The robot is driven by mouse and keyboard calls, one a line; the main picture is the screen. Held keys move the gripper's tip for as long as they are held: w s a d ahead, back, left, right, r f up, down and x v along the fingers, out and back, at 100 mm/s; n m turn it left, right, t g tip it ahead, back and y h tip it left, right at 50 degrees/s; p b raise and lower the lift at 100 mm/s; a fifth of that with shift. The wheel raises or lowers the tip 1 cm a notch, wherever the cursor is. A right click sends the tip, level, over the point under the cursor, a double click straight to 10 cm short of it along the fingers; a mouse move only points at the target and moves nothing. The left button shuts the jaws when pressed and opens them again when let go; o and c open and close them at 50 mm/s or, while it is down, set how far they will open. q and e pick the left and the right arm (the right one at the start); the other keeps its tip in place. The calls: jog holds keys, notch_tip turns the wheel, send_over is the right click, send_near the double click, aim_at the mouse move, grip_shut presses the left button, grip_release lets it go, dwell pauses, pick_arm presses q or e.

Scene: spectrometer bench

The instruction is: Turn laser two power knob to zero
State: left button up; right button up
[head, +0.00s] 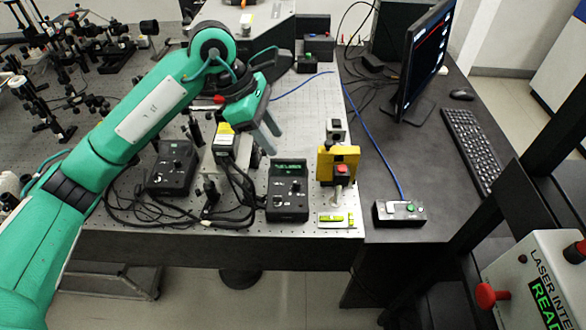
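Two black controller boxes with small displays and knobs stand near the front edge of the bench. One is the left controller (171,168); the other is the right controller (288,189), with a lit green display. Their labels are too small to read, so I cannot tell which belongs to laser two, nor how any knob is set. My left gripper (271,141) hangs above the bench, behind and a little left of the right controller, apart from it. Its two grey fingers look slightly apart, with nothing between them. My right gripper is not in view.
A yellow device with a red button (342,170) stands right of the right controller. Black cables loop between the controllers. Optics crowd the back left.

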pick_arm(q)
jog(key=p, duration=0.3)
send_near(296, 181)
jog(key=x, duration=0.7)
jog(key=shift+s, duration=0.1)
jog(key=shift+d+f+y, duration=0.25)
jog(key=shift+f+y, duration=0.05)
jog(key=shift+f, duration=0.3)
grip_shut()
